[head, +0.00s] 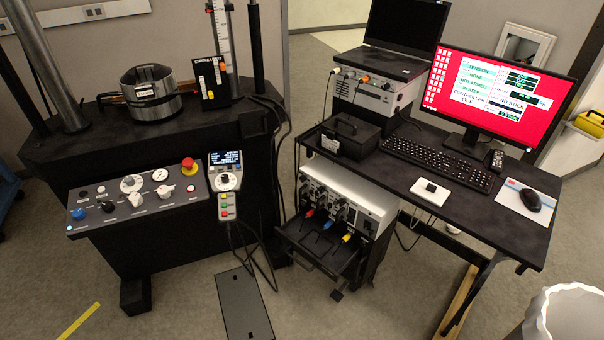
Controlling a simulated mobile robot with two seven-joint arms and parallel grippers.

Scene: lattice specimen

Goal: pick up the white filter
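A small flat white square block (432,191) with a dark mark on its top lies near the front edge of the black desk (465,215). It is the thing that best fits the white filter, but I cannot tell for sure. It lies in front of the keyboard (438,162), apart from it, and nothing covers it. Neither of my grippers shows in the head view.
A monitor (497,95), mouse (531,200) and black case (348,136) stand on the desk. Below is a white instrument box (350,190) with an open drawer. A testing machine (150,205) stands left, a white bin (570,318) lower right. Some floor between is clear.

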